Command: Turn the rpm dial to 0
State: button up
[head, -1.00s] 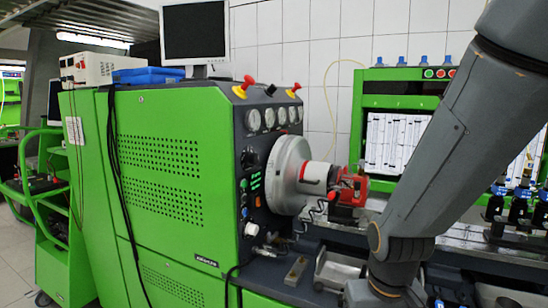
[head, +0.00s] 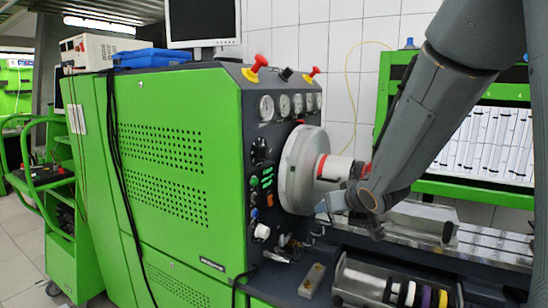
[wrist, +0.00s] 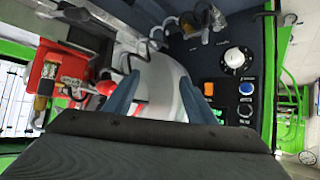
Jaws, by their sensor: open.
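A white round knob (head: 261,232) on a dark base sits low on the dark control panel of the green bench; it looks like the rpm dial, but I cannot read its label or setting. It also shows in the wrist view (wrist: 235,58), upper right, to the right of the fingers. My gripper (wrist: 160,88) is open and empty, with its two blue-grey fingers apart in front of the pale chuck disc. In the head view my gripper (head: 328,206) is small, to the right of the knob and apart from it, by the chuck.
The large silver chuck disc (head: 302,170) stands out beside the panel. Orange (wrist: 246,88) and blue (wrist: 246,109) buttons lie near the knob. A red-clamped part (wrist: 60,80) is left of the fingers. A metal tray (head: 365,283) lies on the bench below.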

jog(key=w+a+r+n+t+y, duration=0.2)
jog(key=w+a+r+y, duration=0.2)
jog(key=w+r, duration=0.25)
jog(key=n+g+y, duration=0.3)
jog(key=n+y, duration=0.3)
jog(key=y, duration=0.3)
send_near(269, 154)
jog(key=p+x, duration=0.1)
jog(key=x, duration=0.7)
jog(key=shift+w, duration=0.15)
jog(key=shift+c, duration=0.2)
jog(key=c, duration=1)
